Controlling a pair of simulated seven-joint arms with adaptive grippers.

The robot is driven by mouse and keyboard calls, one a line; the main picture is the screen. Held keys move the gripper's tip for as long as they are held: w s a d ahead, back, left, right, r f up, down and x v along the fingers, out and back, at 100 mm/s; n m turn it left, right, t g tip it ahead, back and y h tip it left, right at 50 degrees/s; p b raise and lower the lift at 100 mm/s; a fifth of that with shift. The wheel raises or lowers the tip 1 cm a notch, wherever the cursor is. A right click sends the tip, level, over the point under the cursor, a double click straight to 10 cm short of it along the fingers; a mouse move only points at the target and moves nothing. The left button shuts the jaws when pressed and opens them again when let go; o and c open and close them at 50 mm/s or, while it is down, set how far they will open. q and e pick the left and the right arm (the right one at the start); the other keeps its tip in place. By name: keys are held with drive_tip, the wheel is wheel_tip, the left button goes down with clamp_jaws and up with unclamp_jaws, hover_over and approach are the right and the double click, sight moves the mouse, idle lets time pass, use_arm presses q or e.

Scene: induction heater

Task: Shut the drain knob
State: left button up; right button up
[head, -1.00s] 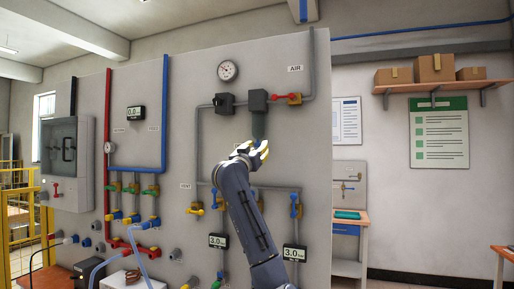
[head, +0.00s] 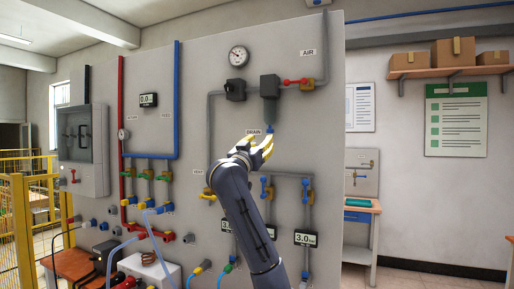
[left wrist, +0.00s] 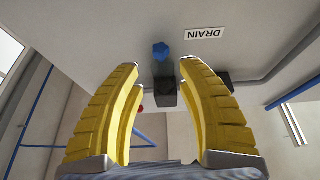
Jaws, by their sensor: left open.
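The drain knob (head: 270,128) is a small blue knob at the bottom of a dark grey cylinder on the panel, beside the DRAIN label (head: 254,132). In the left wrist view the blue knob (left wrist: 161,51) shows beyond and between the fingertips, with the DRAIN label (left wrist: 204,34) to its right. My left gripper (head: 262,146) has yellow fingers, open and empty, just below the knob in the head view. The wrist view (left wrist: 157,80) shows the fingers spread with a gap to the knob. My right gripper is not in view.
The grey panel (head: 200,110) carries a gauge (head: 239,55), a red-handled air valve (head: 297,82), grey pipes and several lower valves. A digital display (head: 306,239) sits below right. A yellow fence (head: 20,220) stands at the left.

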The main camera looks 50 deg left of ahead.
use_arm(q)
drive_tip(key=shift+v, duration=1.6)
